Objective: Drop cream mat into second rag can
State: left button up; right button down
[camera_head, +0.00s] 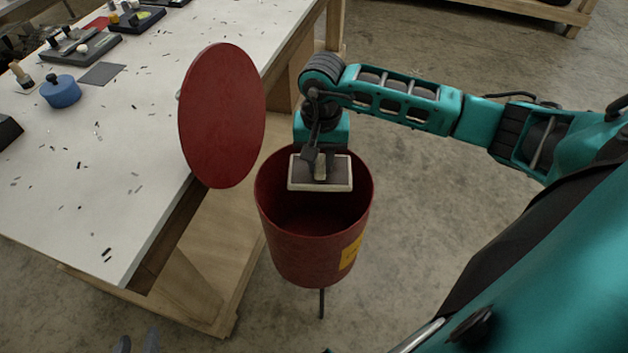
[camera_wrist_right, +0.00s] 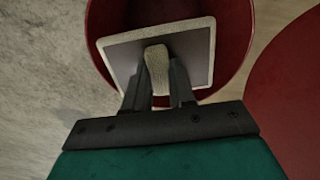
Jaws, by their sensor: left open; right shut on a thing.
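The cream mat (camera_head: 320,185) is a flat rectangle with a pale edge, a greyish upper face and a raised cream grip. My right gripper (camera_head: 321,168) is shut on that grip and holds the mat over the open mouth of a red rag can (camera_head: 305,250). The right wrist view shows the mat (camera_wrist_right: 198,45) ahead of my right gripper's fingers (camera_wrist_right: 158,80), with the red can (camera_wrist_right: 237,30) around and behind it. The can's round red lid (camera_head: 222,115) stands open on the left. The fingertips of my left gripper (camera_head: 136,343) show at the bottom edge, apart and empty.
A white-topped workbench (camera_head: 150,150) stands left of the can, with a blue round object (camera_head: 60,91), a dark flat pad (camera_head: 102,73) and scattered dark bits. Its wooden lower shelf (camera_head: 215,245) reaches close to the can.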

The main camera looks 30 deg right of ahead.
jog(key=c, duration=0.9)
grip_release()
jog(key=shift+o, duration=0.2)
notch_tip(320, 180, up, 13)
jog(key=shift+f, duration=0.1)
